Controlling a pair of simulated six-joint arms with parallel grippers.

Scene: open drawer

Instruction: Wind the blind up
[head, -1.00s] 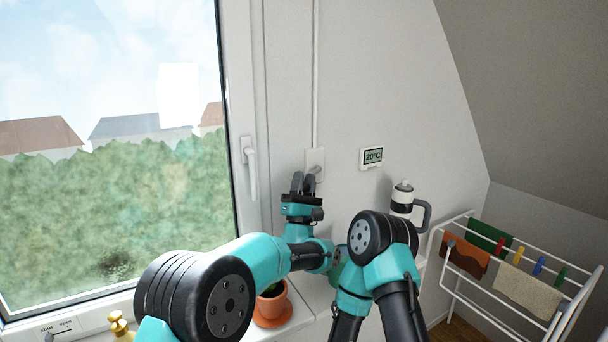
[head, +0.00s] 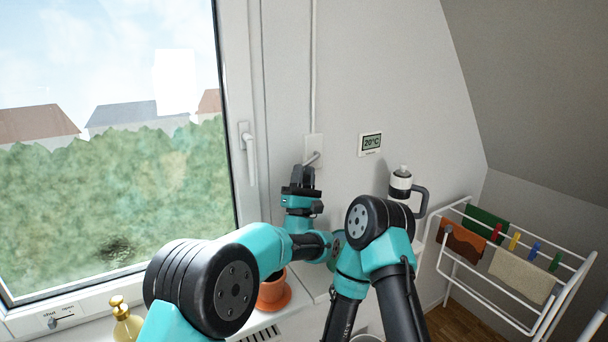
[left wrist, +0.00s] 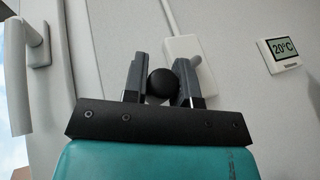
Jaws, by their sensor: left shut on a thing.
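A white winder box (head: 313,149) is fixed to the wall right of the window, with a thin white tube (head: 314,70) running up from it. It also shows in the left wrist view (left wrist: 183,46), with a short grey crank arm (left wrist: 197,61) in front. My left gripper (head: 303,174) is just below and in front of the box, pointing up. In the left wrist view its two fingers (left wrist: 161,82) are shut on a round black knob (left wrist: 160,84). The link between knob and crank is partly hidden by a finger. No blind shows over the visible window (head: 110,180). My right gripper is not in view.
A window handle (head: 249,150) is left of the winder. A thermostat (head: 371,144) and a white-and-black mug-like object (head: 401,184) are to the right. A terracotta pot (head: 273,292) and a gold bottle (head: 126,322) stand below. A drying rack (head: 520,262) stands at right.

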